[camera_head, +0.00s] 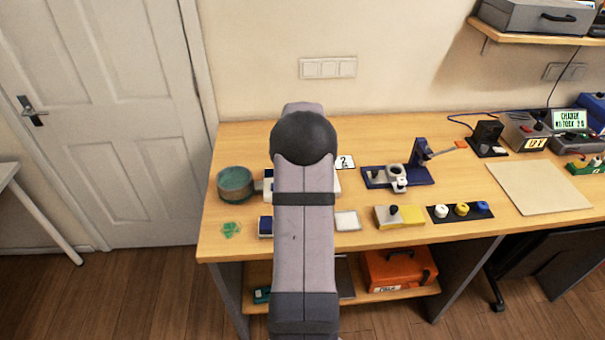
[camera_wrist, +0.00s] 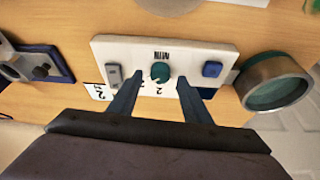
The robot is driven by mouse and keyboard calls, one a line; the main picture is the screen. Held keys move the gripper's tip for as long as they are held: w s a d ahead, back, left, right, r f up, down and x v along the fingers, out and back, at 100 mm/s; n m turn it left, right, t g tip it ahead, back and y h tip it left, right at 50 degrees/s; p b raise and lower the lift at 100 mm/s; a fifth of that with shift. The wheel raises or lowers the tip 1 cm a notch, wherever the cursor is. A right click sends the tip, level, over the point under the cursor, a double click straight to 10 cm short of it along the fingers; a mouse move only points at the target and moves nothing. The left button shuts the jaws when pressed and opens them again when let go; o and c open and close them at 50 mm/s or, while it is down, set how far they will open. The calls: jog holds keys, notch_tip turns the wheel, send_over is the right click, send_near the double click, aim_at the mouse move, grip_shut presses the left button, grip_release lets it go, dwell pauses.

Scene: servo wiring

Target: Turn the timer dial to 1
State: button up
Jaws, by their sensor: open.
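In the wrist view a white timer panel (camera_wrist: 215,53) lies on the bench with a round green dial (camera_wrist: 160,71) at its middle. Upside-down lettering sits above the dial and a "2" below it; its pointer direction is too small to tell. My gripper (camera_wrist: 160,79) is open and empty, one dark finger on each side of the dial in the picture. I cannot tell whether the fingers touch it or how high they are. In the head view my arm hides the gripper, the dial and most of the panel (camera_head: 337,186).
The panel also carries a grey switch (camera_wrist: 113,76) and a blue button (camera_wrist: 212,69). A round green-topped container (camera_head: 235,183) stands to its left in the head view. A card marked 2 (camera_head: 345,162) lies behind it. A blue fixture (camera_head: 420,175) stands to the right.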

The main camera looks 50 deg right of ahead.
jog(key=shift+x, duration=0.75)
jog(key=c, duration=1)
jog(key=shift+c, duration=0.2)
